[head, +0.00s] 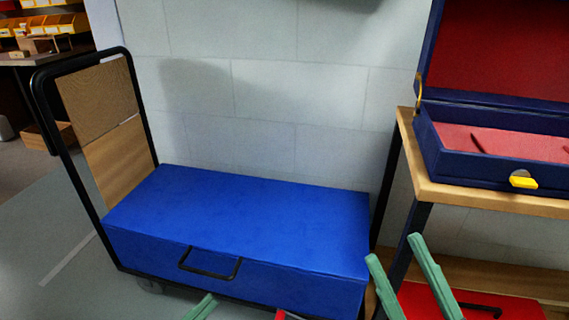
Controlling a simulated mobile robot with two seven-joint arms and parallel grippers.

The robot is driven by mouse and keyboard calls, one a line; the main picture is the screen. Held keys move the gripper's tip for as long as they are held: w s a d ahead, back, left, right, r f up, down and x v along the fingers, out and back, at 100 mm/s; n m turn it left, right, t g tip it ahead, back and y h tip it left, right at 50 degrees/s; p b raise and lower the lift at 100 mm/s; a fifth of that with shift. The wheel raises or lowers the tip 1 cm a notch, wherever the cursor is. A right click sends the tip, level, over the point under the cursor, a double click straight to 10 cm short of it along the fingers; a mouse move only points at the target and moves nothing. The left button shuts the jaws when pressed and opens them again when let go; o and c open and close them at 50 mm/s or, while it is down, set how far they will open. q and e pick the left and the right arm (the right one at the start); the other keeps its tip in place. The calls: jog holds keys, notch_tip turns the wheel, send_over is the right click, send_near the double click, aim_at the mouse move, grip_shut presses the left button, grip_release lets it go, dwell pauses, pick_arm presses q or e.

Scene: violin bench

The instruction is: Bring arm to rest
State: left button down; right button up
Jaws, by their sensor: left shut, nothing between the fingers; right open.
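My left gripper (206,300) shows at the bottom edge as a green fingertip in front of the blue case. It is shut and empty; most of it is below the frame. My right gripper (393,249) points up from the bottom right with two green fingers spread apart. It is open with nothing between the fingers. Its fingers are seen between the blue case on the left and the wooden table on the right.
A long blue case (240,205) with a black handle lies on a black-framed trolley (82,200). An open navy case (440,160) with red lining and a yellow latch stands on a wooden table (450,195). A red case (525,303) lies below it. A pale wall (270,90) stands behind.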

pick_arm(q)
jog(key=s+d+r+m+g+h, duration=0.1)
jog(key=s+d+r+m+h, duration=0.15)
jog(key=r, duration=0.55)
jog(key=s+d+r+m+h, duration=0.1)
jog(key=s+d+r, duration=0.25)
jog(key=r, duration=0.35)
jog(key=w+a+r+n+t+y+p, duration=0.45)
jog(key=w+n+y+p, duration=0.25)
jog(key=n+y+p, duration=0.5)
pick_arm(e)
jog(key=w+d+f+m+g+h+p, duration=0.1)
jog(key=w+d+m+g+h+p, duration=0.25)
jog(key=w+m+h+p, duration=0.45)
pick_arm(q)
jog(key=s+a+f+n+g+y+p, duration=0.3)
jog(key=s+f+g+p, duration=0.5)
jog(key=p, duration=1)
jog(key=shift+s+a+n+g+y+p, duration=0.25)
jog(key=shift+a+n+g+y+p, duration=0.1)
jog(key=shift+g+y, duration=0.65)
pick_arm(e)
jog(key=s+d+f+m+g+h, duration=0.2)
jog(key=s+f+g+h, duration=0.2)
jog(key=s+f+g, duration=0.3)
jog(key=s+g, duration=0.1)
jog(key=s, duration=0.2)
jog(key=shift+s+h, duration=0.3)
